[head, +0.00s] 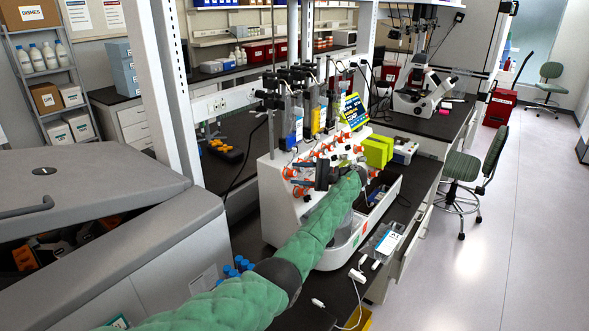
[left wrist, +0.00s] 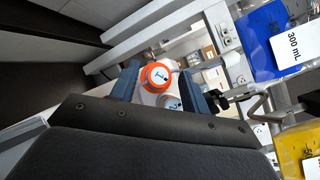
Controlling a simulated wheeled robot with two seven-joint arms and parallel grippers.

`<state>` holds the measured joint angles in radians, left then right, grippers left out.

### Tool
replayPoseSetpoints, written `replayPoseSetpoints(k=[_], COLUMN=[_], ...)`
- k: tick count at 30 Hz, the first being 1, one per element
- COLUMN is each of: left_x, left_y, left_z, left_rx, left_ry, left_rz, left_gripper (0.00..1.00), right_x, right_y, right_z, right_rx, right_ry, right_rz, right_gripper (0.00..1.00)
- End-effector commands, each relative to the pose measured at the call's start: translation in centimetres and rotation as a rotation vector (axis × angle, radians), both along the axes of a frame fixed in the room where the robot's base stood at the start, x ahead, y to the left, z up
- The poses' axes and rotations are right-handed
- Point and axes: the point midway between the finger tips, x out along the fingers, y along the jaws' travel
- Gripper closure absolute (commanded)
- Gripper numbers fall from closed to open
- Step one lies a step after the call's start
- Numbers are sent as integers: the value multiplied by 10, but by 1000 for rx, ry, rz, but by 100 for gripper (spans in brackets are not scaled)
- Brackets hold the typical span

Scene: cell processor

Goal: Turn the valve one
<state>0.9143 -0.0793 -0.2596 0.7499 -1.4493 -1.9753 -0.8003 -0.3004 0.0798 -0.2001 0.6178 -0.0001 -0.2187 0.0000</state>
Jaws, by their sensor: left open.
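The cell processor (head: 282,205) is a white bench machine with several orange valve knobs (head: 299,190) on its front panel. My left arm, in a green sleeve, reaches in from the lower left. My left gripper (head: 325,177) is at the panel beside the knobs. In the left wrist view, an orange valve knob (left wrist: 156,75) with a white face and a dark mark that looks like a 1 lies between the two open blue-grey fingers of the gripper (left wrist: 160,84). I cannot tell whether the fingers touch it. My right gripper is not in view.
Yellow-green boxes (head: 376,151) stand right of the gripper. A grey machine (head: 100,215) fills the left.

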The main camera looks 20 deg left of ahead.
Motion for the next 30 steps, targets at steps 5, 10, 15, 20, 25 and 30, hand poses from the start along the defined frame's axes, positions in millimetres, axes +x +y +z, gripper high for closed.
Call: replayPoseSetpoints(k=[5, 10, 15, 20, 25, 30], left_x=[-3, -3, -3, -3, -3, -3], left_y=[14, 18, 18, 18, 18, 18], left_z=[0, -1, -1, -1, -1, -2], left_rx=[0, 0, 0, 0, 0, -3], left_ry=[2, 1, 0, 0, 0, -8], left_rz=[0, 0, 0, 0, 0, 3], left_gripper=[54, 54, 54, 76, 99, 99], right_x=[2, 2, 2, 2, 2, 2], right_y=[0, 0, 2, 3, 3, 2], right_z=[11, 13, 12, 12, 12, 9], right_rx=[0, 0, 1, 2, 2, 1], right_ry=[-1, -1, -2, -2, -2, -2], right_rz=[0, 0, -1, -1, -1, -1], right_gripper=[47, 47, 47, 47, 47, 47])
